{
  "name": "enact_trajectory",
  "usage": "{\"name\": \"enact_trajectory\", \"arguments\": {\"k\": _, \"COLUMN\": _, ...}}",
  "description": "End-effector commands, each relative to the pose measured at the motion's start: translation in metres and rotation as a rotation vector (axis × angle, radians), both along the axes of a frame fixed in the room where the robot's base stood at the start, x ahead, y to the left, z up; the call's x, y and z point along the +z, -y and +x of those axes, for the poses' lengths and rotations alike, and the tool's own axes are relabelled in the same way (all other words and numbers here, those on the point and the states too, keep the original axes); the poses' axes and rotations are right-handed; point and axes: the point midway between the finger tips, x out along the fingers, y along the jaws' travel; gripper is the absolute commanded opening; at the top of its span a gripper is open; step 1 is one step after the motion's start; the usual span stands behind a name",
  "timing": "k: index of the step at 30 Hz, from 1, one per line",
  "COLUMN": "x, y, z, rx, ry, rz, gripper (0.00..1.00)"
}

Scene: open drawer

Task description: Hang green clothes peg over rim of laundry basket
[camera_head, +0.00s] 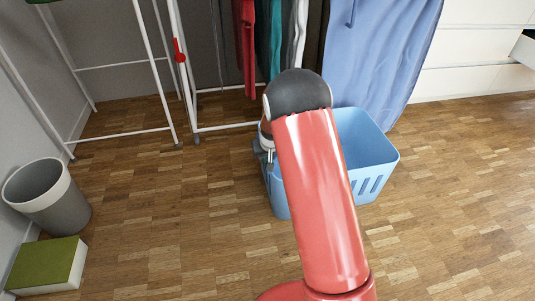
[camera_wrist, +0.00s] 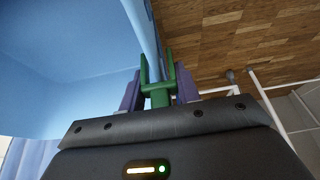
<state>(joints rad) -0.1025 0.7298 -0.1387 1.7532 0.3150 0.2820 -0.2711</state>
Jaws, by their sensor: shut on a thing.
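The light blue laundry basket (camera_head: 366,145) stands on the floor behind my red arm in the head view. In the wrist view its wall and rim (camera_wrist: 146,25) fill the upper left. My gripper (camera_wrist: 157,96) has purple fingers and is shut on the green clothes peg (camera_wrist: 157,89). The peg's two prongs point away from the gripper. The rim's edge runs down between the prongs in the wrist view; I cannot tell whether they touch it or how deep it sits. In the head view my arm hides the peg and most of the gripper.
Hanging clothes (camera_head: 270,45) and a blue cloth (camera_head: 375,55) are behind the basket. A white drying rack (camera_head: 160,80) stands at left, with a grey bin (camera_head: 48,198) and a green-topped box (camera_head: 48,265) near the wall. White drawers (camera_head: 470,60) are at right. Wooden floor is clear at right.

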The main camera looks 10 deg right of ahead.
Motion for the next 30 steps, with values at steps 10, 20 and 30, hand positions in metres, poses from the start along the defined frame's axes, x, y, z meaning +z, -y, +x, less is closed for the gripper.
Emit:
{"name": "enact_trajectory", "arguments": {"k": 10, "x": -0.002, "y": 0.0, "z": 0.0, "rx": 0.0, "ry": 0.0, "rz": 0.0, "gripper": 0.36}}
{"name": "enact_trajectory", "arguments": {"k": 20, "x": -0.002, "y": 0.0, "z": 0.0, "rx": -0.001, "ry": 0.0, "rz": 0.0, "gripper": 0.58}}
{"name": "enact_trajectory", "arguments": {"k": 30, "x": 0.028, "y": 0.0, "z": -0.011, "rx": -0.001, "ry": 0.002, "rz": 0.001, "gripper": 0.58}}
